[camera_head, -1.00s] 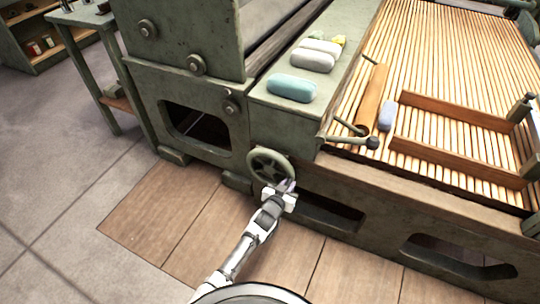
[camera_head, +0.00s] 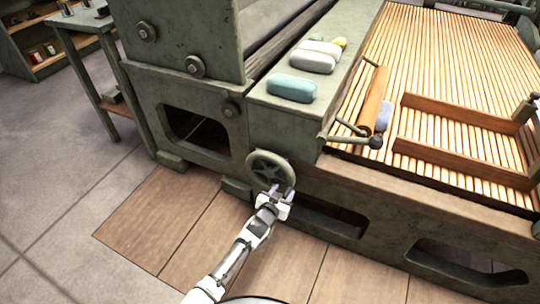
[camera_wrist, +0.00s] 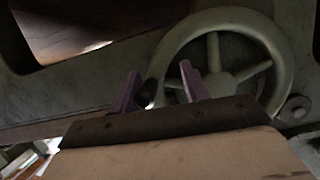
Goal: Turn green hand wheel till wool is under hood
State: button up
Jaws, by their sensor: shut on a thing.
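The green hand wheel (camera_head: 254,158) is a spoked wheel on the side of the machine, below the ledge. My gripper (camera_head: 275,193) is at the bottom of its rim. In the wrist view my gripper (camera_wrist: 158,88) has its two purple fingers either side of the rim of the hand wheel (camera_wrist: 284,62). A pale blue-grey bundle, probably the wool (camera_head: 383,116), lies on the slatted apron (camera_head: 440,55), close against the right side of a brown roller (camera_head: 373,98). I cannot tell for certain which part is the hood; a tall green housing (camera_head: 180,35) stands at the left.
A green ledge (camera_head: 262,88) carries a turquoise bundle (camera_head: 292,88), two whitish bundles (camera_head: 312,61) and a small yellow one. A crank with a dark knob (camera_head: 375,142) juts out above and right of the wheel. Wooden rails (camera_head: 450,158) lie on the apron. The floor in front is clear.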

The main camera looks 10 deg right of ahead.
aim_at(266, 178)
jog(key=shift+o, duration=0.4)
jog(key=shift+n, duration=0.3)
jog(key=f, duration=0.1)
jog(key=a+f+b, duration=0.1)
jog(key=w+f, duration=0.1)
jog(key=f, duration=0.1)
jog(key=shift+a+b, duration=0.15)
jog(key=shift+b, duration=0.25)
jog(key=shift+w+a+r, duration=0.1)
jog(key=shift+a+r, duration=0.05)
jog(key=c, duration=0.7)
jog(key=shift+w+a+f+b, duration=0.55)
jog(key=shift+w+a+b, duration=0.1)
jog(key=shift+a+b, duration=0.2)
jog(key=shift+w+a+f+b, duration=0.6)
jog(key=shift+a+b, duration=0.1)
jog(key=shift+a, duration=0.2)
jog(key=shift+r, duration=0.1)
jog(key=shift+w+a, duration=0.1)
jog(key=w+a, duration=0.1)
jog(key=w+a+r, duration=0.1)
jog(key=a, duration=0.1)
jog(key=shift+w+b, duration=0.1)
jog(key=shift+b, duration=0.2)
